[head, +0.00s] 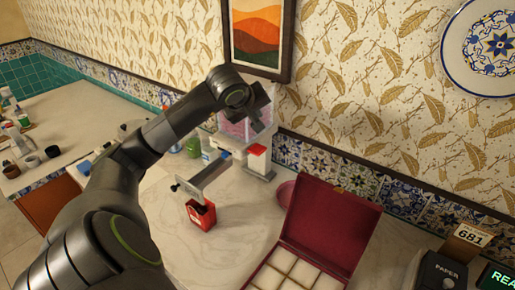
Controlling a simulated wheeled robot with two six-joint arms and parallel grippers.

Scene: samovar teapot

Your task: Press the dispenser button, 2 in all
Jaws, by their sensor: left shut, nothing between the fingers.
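A white dispenser (236,128) with pink contents stands against the back wall, partly hidden behind my left gripper. A white block with a red top (257,151) is at its lower right; I cannot tell whether this is the dispenser button. My left gripper (262,121) is shut and empty, with its fingers pointing down in front of the dispenser's upper right, above the red top. I cannot tell whether the fingers touch the dispenser. My right gripper is not in view.
A red container (201,214) stands on the counter below a grey metal plate (206,177). An open dark red box (329,225) with pale compartments is at the front right, a pink bowl (286,193) behind it. Bottles and cups crowd the left counter.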

